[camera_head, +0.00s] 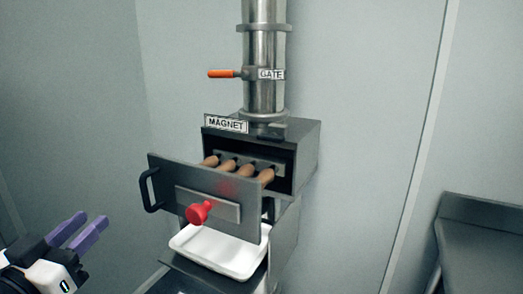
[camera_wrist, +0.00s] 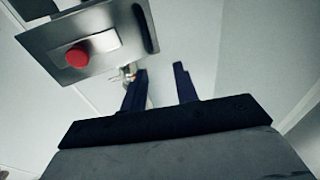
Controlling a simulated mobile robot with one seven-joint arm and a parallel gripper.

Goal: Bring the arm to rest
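My gripper (camera_head: 84,232) is at the lower left in the head view, with two purple fingers apart and nothing between them. It is to the left of the magnet housing and clear of it. In the wrist view my gripper (camera_wrist: 160,85) also shows its two dark fingers spread apart and empty. The magnet drawer (camera_head: 165,190) is pulled out of its housing (camera_head: 304,160), with several brown-coated rods (camera_head: 228,166) behind its front plate. The drawer front carries a red knob (camera_head: 199,212) and a black handle (camera_head: 149,190). The drawer front (camera_wrist: 120,20) and red knob (camera_wrist: 77,56) also show in the wrist view.
A white tray (camera_head: 190,243) sits on a shelf below the drawer. A steel pipe (camera_head: 264,50) with an orange gate lever (camera_head: 222,73) rises above the housing. A metal table (camera_head: 485,235) stands at the right. The space around my gripper looks clear.

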